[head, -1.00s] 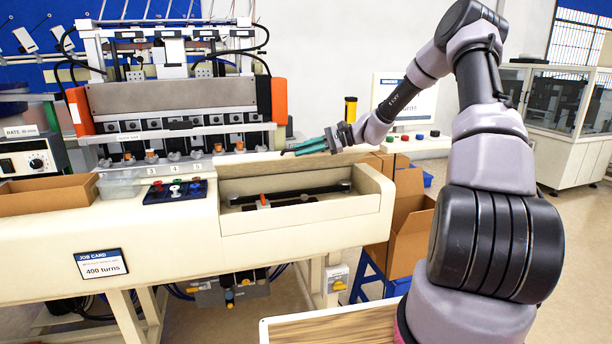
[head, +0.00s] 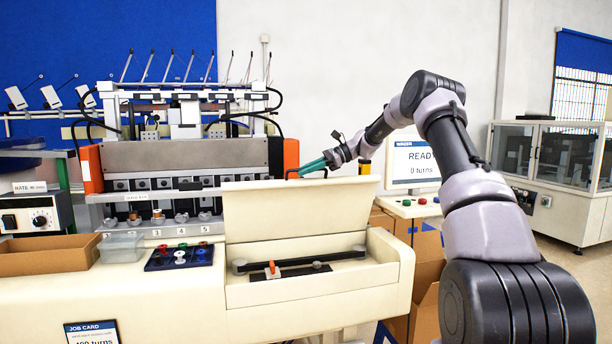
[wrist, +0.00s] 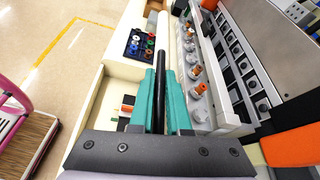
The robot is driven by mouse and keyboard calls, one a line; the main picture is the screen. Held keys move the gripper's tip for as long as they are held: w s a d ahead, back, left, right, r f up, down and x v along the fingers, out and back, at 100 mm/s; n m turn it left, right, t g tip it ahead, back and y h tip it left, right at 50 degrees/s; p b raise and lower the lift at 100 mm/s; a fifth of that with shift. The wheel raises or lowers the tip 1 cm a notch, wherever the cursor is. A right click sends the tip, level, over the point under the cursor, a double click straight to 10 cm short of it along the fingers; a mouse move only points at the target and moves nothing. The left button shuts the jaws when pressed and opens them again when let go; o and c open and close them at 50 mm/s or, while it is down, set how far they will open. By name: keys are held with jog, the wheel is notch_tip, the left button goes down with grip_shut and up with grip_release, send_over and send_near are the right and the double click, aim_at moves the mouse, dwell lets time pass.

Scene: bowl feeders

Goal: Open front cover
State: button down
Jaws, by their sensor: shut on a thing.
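The front cover (head: 300,208) is a cream panel standing raised along the back of an open bay in the bench, leaning slightly. My gripper (head: 291,174), with teal fingers, is at the cover's upper edge, right of its middle, and shut on it. The wrist view shows the closed fingers (wrist: 159,75) with a long dark bar (wrist: 161,60) between or just beyond them; its join to the cover cannot be told. The open bay (head: 330,285) holds a black rail with an orange-topped lever (head: 272,268).
The winding machine (head: 185,157) with orange end panels stands directly behind the cover. A tray of coloured pieces (head: 178,257), a clear bin (head: 122,248) and a cardboard box (head: 48,256) lie left. A screen (head: 415,162) stands right, cartons below it.

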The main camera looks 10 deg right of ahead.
jog(key=shift+w, duration=0.15)
jog(key=c, duration=0.9)
grip_release()
jog(key=shift+d, duration=0.1)
jog(key=v, duration=1)
jog(key=shift+d+r, duration=0.1)
jog(key=shift+d, duration=0.25)
